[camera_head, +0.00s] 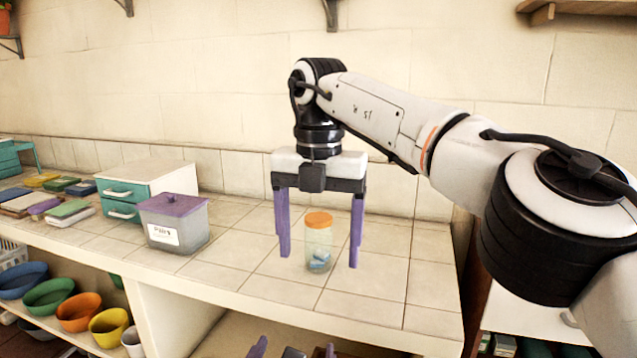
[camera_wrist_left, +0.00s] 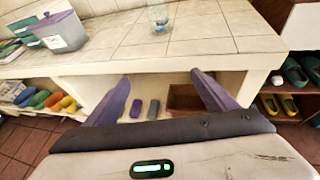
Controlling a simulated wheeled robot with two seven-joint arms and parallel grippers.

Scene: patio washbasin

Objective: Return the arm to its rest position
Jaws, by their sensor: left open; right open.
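My right gripper (camera_head: 319,260) is open, pointing down over the tiled counter. A clear jar (camera_head: 318,247) with an orange lid (camera_head: 318,219) and something blue inside stands upright between its purple fingers in the picture. Gaps show on both sides of the jar. The jar's lower part also shows at the top of the left wrist view (camera_wrist_left: 158,18). My left gripper (camera_head: 293,351) shows only its fingertips at the bottom edge of the head view. In the left wrist view it is open and empty (camera_wrist_left: 160,78), in front of the counter's open shelf.
A labelled grey bin (camera_head: 178,232) with a purple lid and a white drawer unit (camera_head: 150,180) stand left on the counter (camera_head: 375,300). Colored bowls (camera_head: 79,311) sit on the shelf below. Two small blocks and a brown box (camera_wrist_left: 190,100) lie under the counter. Tiles around the jar are clear.

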